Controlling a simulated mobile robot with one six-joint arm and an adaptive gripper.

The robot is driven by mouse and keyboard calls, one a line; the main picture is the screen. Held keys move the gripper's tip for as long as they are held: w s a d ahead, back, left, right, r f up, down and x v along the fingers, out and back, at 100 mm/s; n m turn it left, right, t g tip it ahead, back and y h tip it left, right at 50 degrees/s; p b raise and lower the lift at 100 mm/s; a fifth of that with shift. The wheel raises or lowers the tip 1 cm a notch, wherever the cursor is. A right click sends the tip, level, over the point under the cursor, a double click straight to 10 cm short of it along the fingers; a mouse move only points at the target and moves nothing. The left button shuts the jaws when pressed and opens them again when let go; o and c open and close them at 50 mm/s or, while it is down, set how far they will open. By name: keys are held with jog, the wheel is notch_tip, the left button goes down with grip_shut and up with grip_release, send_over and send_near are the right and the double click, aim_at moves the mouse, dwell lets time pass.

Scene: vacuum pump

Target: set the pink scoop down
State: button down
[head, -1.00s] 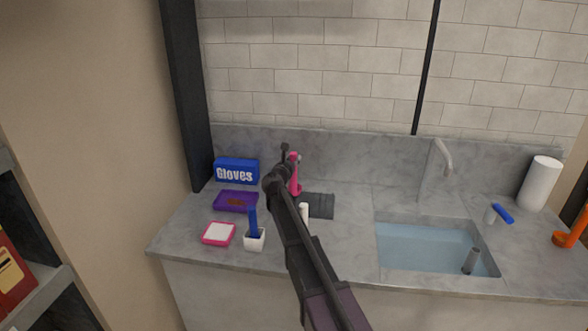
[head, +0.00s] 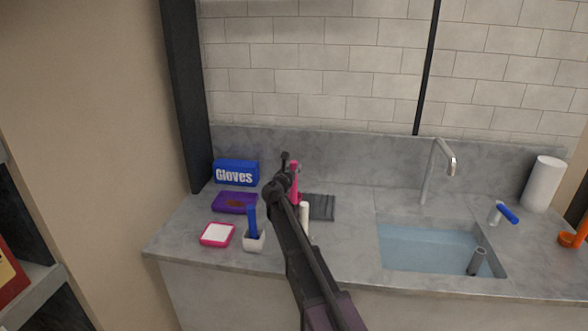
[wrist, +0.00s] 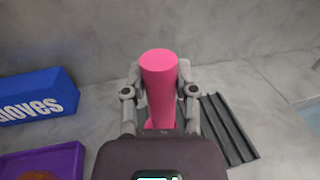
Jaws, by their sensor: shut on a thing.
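The pink scoop (head: 294,181) is partly hidden behind my arm in the head view. In the wrist view, its thick round pink handle (wrist: 159,85) stands roughly upright between my fingers. My gripper (wrist: 160,75) is shut on that handle; it also shows in the head view (head: 287,165). The scoop's lower part is mostly hidden by my gripper's body. It is over the counter near the back wall; I cannot tell whether it touches the counter.
A blue gloves box (head: 236,172), a purple tray (head: 235,202), a pink-rimmed dish (head: 217,234) and a white holder (head: 254,241) with a blue item stand left. A dark ribbed mat (head: 319,207) lies right of the scoop. The sink (head: 430,250) is farther right.

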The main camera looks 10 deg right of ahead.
jog(key=shift+c, duration=2)
grip_release()
jog(key=v, duration=1.2)
jog(key=shift+r, duration=0.15)
